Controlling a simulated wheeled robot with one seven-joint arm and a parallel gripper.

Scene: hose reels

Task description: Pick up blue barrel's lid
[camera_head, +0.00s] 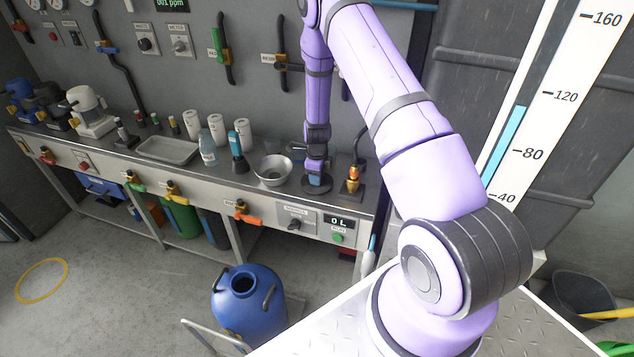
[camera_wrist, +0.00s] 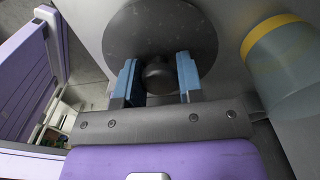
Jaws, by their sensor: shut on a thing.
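The lid is a dark round disc with a dark knob in its middle; in the wrist view the disc (camera_wrist: 205,35) lies just beyond my fingers. My gripper (camera_wrist: 157,72) has blue finger pads on both sides of the knob and is shut on it. In the head view my gripper (camera_head: 316,174) points down at the right part of the bench, with the lid (camera_head: 317,186) under it. I cannot tell whether the lid touches the bench top. The blue barrel (camera_head: 252,312) stands on the floor in front of the bench, its round top opening uncovered.
A metal bowl (camera_head: 273,170) stands left of the lid on the bench (camera_head: 225,183), and an orange-topped fitting (camera_head: 353,179) stands to its right. White cylinders, bottles and a tray (camera_head: 168,150) are further left. In the wrist view a yellow-banded translucent cylinder (camera_wrist: 289,72) is close on the right.

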